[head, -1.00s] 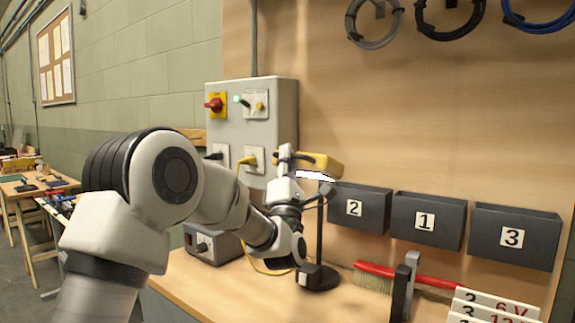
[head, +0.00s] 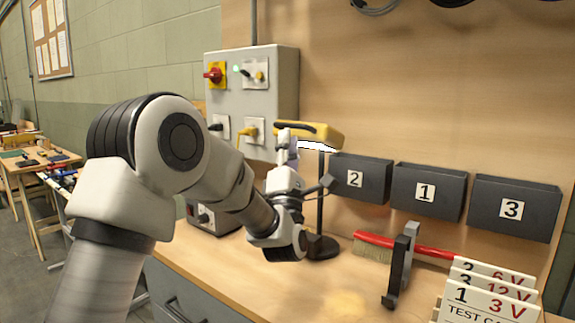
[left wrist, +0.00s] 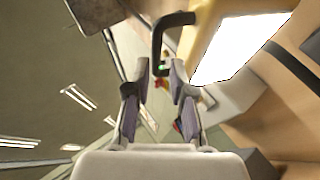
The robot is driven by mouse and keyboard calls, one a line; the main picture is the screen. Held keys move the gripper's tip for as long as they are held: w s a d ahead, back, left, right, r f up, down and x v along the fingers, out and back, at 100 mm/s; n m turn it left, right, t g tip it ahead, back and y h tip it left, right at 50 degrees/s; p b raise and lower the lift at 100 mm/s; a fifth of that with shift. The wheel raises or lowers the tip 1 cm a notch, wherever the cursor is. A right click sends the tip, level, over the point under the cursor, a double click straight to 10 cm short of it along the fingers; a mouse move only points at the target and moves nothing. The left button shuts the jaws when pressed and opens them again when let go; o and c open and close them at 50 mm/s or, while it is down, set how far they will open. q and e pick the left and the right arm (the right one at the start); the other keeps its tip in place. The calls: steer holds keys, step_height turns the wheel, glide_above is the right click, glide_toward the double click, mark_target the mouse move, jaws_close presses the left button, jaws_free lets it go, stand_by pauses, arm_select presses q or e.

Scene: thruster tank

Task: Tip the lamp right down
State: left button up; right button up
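The lamp has a yellow head (head: 322,132) with a black handle and a lit white underside, on a thin black pole (head: 320,205) with a round base. Its head is roughly level, tipped slightly. The lit panel (left wrist: 238,45) is to the right. My right gripper is out of view.
A grey switch box (head: 285,80) is on the wall behind. Numbered bins (head: 425,193) hang right of the lamp. A red brush (head: 420,246), a dark stand (head: 402,265) and test cards (head: 490,300) are on the bench (head: 250,275).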

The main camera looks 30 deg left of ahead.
arm_select(q)
steer(key=v, duration=0.8)
steer(key=shift+w+r, duration=0.1)
